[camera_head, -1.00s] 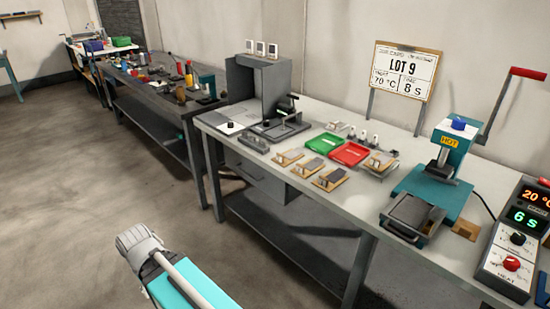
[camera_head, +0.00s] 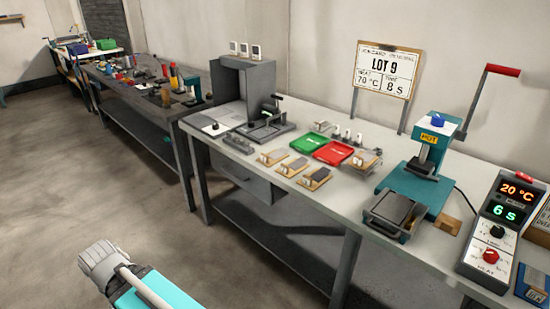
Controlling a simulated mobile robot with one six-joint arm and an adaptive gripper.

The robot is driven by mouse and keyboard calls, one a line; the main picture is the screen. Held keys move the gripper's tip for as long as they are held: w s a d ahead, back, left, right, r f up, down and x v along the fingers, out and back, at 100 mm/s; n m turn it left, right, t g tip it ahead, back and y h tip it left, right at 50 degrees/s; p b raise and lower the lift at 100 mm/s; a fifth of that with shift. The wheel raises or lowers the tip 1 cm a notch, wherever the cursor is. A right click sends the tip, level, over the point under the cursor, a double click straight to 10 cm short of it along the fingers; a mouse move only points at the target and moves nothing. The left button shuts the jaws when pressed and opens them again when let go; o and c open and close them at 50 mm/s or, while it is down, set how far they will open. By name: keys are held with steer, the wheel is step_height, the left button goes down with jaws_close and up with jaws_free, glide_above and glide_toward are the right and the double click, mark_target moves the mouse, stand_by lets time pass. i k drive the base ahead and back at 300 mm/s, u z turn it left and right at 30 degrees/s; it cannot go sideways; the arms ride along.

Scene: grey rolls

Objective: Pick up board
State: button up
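Several small wooden boards lie on the long workbench in the head view, each with a grey piece on top. Three form a slanting row near the front edge: a left board (camera_head: 271,158), a middle board (camera_head: 290,168) and a right board (camera_head: 312,180). Another board (camera_head: 366,162) with a grey piece lies right of the red tray. Which board the task means cannot be told. My arm's teal link and pale ribbed joint show at the bottom left, in front of the bench and apart from the boards. My gripper's fingers are not visible.
A green tray (camera_head: 308,147) and a red tray (camera_head: 333,153) sit behind the row. A teal press (camera_head: 437,150) with a dark plate stands right. A control box (camera_head: 499,222) reads 20 °C and 6 s. A LOT 9 sign (camera_head: 385,69) stands behind. Bare bench (camera_head: 345,195) lies before the press.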

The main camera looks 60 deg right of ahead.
mark_target(273, 154)
steer(key=z, duration=0.1)
steer(key=k, duration=1.6)
steer(key=z, duration=1.15)
steer(key=i, duration=1)
steer(key=u, duration=0.1)
